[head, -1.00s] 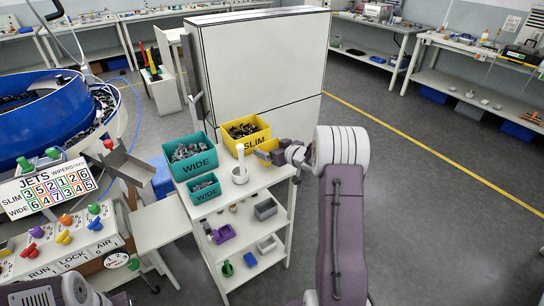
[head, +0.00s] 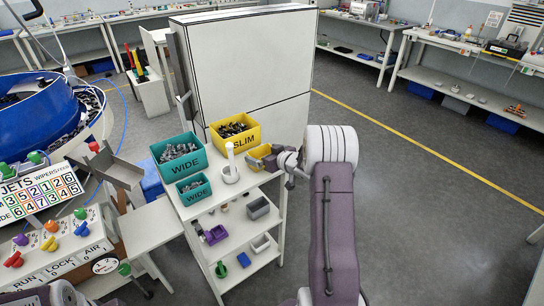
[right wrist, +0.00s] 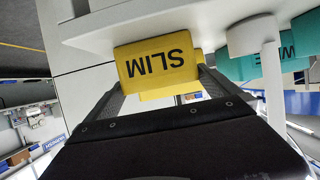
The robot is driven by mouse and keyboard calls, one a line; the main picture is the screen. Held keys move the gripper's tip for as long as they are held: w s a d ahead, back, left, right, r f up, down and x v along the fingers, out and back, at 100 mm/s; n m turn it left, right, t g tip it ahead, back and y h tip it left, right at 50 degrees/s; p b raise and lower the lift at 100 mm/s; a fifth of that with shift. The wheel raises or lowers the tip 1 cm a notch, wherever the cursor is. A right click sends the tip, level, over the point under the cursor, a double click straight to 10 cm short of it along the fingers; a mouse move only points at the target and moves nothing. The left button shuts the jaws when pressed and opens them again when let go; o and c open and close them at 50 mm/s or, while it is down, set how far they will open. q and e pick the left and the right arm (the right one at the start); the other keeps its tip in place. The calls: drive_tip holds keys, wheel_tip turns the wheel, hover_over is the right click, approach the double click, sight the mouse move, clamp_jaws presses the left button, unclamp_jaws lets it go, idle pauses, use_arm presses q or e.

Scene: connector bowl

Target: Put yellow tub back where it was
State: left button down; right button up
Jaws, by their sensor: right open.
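The small yellow tub (head: 260,154) is on the right edge of the white rack's top shelf, beside the larger yellow SLIM tub (head: 235,136). In the right wrist view the small tub (right wrist: 156,66), marked SLIM, appears upside down against the white shelf top. A strip of the larger yellow tub shows behind it. My right gripper (head: 277,158) reaches in from the right at the small tub. In the right wrist view its open fingers (right wrist: 160,88) are on either side of the tub; whether they touch it I cannot tell. My left gripper is not in view.
Two teal WIDE tubs, one large (head: 180,160) and one small (head: 194,188), stand left on the rack top. A tall white cabinet (head: 250,70) is behind. Floor to the right is clear.

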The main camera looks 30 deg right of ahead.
drive_tip(key=p+v, duration=0.1)
drive_tip(key=v, duration=0.9)
drive_tip(key=shift+s+r, duration=0.2)
drive_tip(key=shift+s, duration=0.15)
drive_tip(key=s+a+f+g, duration=0.2)
drive_tip(key=s+a+g, duration=0.2)
drive_tip(key=s+a, duration=0.2)
drive_tip(key=s+a+f+g, duration=0.3)
drive_tip(key=s+a+g, duration=0.1)
drive_tip(key=s+a, duration=0.3)
drive_tip(key=s+a+f+m+g, duration=0.1)
drive_tip(key=s+a+f+g, duration=0.2)
drive_tip(key=s+a, duration=0.4)
drive_tip(key=shift+s+a+g+h, duration=0.25)
drive_tip(key=shift+s+g+h, duration=0.15)
drive_tip(key=shift+s+g, duration=0.3)
